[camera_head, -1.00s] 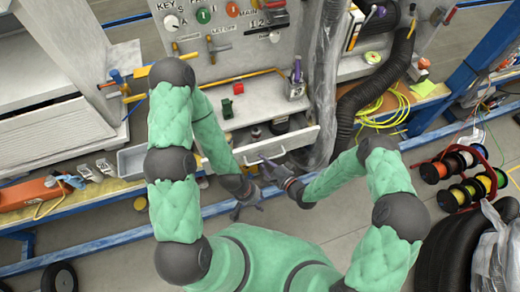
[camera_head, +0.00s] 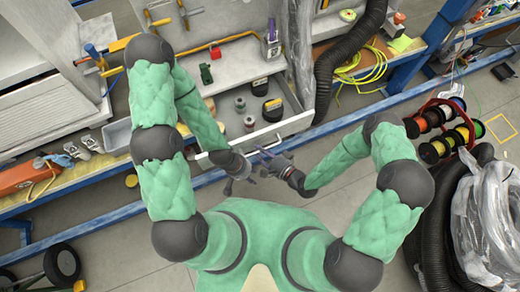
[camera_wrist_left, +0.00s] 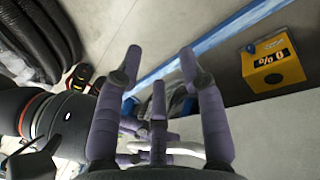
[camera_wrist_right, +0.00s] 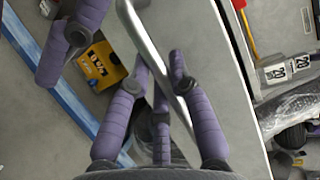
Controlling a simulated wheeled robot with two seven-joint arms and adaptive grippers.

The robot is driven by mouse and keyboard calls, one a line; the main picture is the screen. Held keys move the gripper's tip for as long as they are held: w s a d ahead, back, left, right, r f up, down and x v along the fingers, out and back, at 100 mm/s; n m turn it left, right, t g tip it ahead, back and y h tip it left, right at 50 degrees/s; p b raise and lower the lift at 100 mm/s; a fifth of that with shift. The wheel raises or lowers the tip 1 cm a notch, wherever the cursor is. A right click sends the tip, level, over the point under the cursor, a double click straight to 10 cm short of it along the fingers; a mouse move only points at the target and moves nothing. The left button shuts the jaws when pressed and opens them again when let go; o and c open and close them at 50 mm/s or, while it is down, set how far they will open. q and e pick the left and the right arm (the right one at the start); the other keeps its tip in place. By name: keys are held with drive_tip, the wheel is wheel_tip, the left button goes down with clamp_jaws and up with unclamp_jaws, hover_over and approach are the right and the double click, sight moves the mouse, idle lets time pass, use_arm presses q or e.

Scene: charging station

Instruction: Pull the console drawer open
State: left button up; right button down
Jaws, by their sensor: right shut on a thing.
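The console drawer (camera_head: 292,127) stands open, pulled out from under the worktop with its contents showing. Its pale front and silver bar handle (camera_wrist_right: 150,52) fill much of the right wrist view. My right gripper (camera_head: 268,157) is shut on the handle, its purple fingers around the bar; in the head view the hand partly hides the handle. My left gripper (camera_head: 241,182) is just left of and below the right one, in front of the drawer. In the left wrist view its fingers (camera_wrist_left: 160,60) are spread, with nothing visible held between them.
The drawer holds round grey pieces (camera_head: 249,121) and black-and-yellow items (camera_head: 272,108). A blue rail (camera_head: 345,124) runs along the console's base. A yellow box (camera_wrist_left: 272,62) appears in both wrist views. Cable spools (camera_head: 435,135) stand at right. Grey floor lies in front.

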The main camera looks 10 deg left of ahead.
drive_tip(key=c, duration=1.1)
unclamp_jaws()
drive_tip(key=v, duration=1.2)
drive_tip(key=shift+w+f, duration=0.1)
drive_tip(key=shift+w, duration=0.05)
drive_tip(key=w+d+f+n+g+h, duration=0.2)
drive_tip(key=d+f+n+g+h, duration=0.15)
drive_tip(key=d+f+h, duration=0.2)
drive_tip(key=s+g+h, duration=0.1)
drive_tip(key=s+d+n+g+h, duration=0.1)
drive_tip(key=s+g, duration=0.1)
drive_tip(key=s+r+g+h, duration=0.1)
drive_tip(key=s+g+h, duration=0.1)
drive_tip(key=shift+s+d+n, duration=0.25)
